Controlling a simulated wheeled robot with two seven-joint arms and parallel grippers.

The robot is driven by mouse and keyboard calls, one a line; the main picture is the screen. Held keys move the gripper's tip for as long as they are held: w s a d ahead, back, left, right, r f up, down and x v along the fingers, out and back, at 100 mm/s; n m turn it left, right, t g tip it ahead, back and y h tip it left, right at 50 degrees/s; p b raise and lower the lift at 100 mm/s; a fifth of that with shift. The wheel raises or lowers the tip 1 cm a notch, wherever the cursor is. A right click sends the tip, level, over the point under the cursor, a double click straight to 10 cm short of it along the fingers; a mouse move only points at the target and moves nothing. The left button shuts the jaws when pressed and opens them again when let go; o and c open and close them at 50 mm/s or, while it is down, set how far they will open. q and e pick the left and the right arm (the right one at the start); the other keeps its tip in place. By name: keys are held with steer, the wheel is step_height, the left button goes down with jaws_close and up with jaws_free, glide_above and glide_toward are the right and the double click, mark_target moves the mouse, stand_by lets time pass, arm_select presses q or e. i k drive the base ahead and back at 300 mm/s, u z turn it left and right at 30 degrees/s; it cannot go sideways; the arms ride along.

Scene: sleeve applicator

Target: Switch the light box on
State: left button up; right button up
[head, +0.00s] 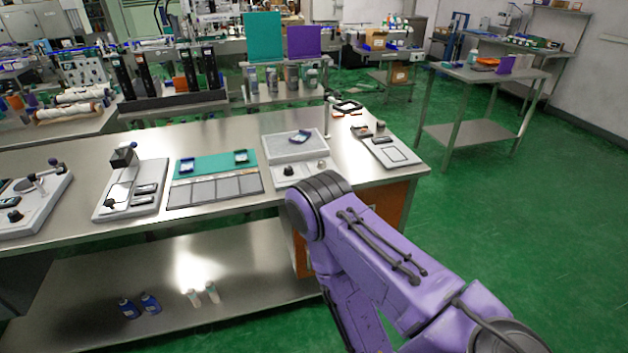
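A low, pale grey box that looks like the light box (293,149) stands on the metal bench, right of the middle. A dark knob (288,171) and a small round light-coloured part (321,165) are on its front strip. A small dark blue item (301,136) lies on its top panel. The panel is plain light grey; I cannot tell any glow from it. My purple right arm comes in from the lower right, and its rounded joint is just in front of the box in the picture. Neither gripper shows.
The metal bench (60,156) also bears a teal mat (205,166) with grey panels, a press-like device (130,190), another device at far left (32,203) and a flat plate (390,152). A thin post (327,118) rises behind the box. Green floor (530,220) is open at right.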

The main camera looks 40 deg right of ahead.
mark_target(288, 171)
steer(key=k, duration=0.1)
steer(key=z, duration=1.15)
